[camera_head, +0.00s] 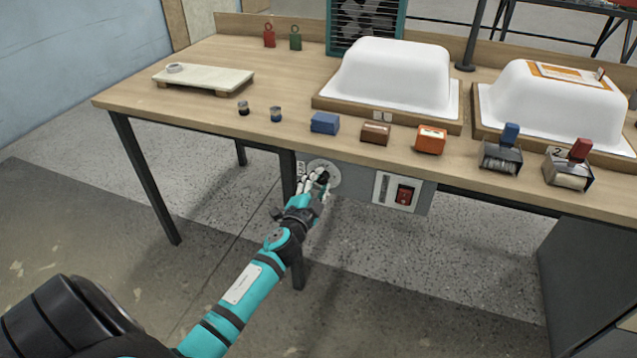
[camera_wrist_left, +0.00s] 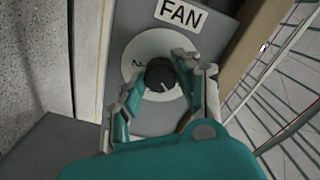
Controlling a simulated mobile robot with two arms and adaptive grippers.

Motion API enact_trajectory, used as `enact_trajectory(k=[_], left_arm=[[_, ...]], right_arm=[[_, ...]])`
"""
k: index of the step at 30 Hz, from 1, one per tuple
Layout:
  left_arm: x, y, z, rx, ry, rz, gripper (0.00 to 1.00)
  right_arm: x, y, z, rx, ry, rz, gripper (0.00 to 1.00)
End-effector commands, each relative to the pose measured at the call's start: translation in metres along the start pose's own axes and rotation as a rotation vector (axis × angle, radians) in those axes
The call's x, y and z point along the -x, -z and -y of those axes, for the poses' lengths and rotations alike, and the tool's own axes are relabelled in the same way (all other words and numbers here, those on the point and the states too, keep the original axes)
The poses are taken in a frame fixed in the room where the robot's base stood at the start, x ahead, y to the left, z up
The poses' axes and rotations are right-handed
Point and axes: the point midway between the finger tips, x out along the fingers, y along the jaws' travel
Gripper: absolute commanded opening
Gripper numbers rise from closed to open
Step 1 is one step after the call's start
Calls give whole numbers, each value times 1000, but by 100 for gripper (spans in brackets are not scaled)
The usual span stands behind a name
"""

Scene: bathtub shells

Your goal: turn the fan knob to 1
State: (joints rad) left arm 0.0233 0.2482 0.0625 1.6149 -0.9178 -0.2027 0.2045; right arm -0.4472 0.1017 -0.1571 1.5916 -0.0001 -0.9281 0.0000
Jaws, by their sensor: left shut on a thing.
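The fan knob (camera_wrist_left: 161,75) is a round black knob with a pale pointer line, on a light round dial under a "FAN" label (camera_wrist_left: 181,14) in the left wrist view. A "2" shows on the dial's left side; other marks are hidden by the fingers. In the head view the dial (camera_head: 327,170) sits on a grey panel below the table's front edge. My left gripper (camera_head: 318,180) is at the dial, and in the left wrist view its fingers (camera_wrist_left: 160,82) are shut around the knob from both sides. My right gripper is not in view.
A red switch (camera_head: 404,194) is on the panel right of the dial. The wooden table (camera_head: 200,75) above holds two white tub shells (camera_head: 392,75), small coloured boxes (camera_head: 325,123) and a fan (camera_head: 365,22) at the back. A table leg (camera_head: 289,178) stands behind my left gripper.

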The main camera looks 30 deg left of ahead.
Motion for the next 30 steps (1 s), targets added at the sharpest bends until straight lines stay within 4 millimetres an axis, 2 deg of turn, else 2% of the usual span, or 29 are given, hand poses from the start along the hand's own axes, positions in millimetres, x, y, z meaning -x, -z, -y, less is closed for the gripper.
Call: enact_trajectory(k=[18,30], left_arm=[[0,0,0,-570,-1,0,2],[0,1,0,-792,-2,-2,2]], right_arm=[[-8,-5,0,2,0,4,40],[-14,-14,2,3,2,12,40]])
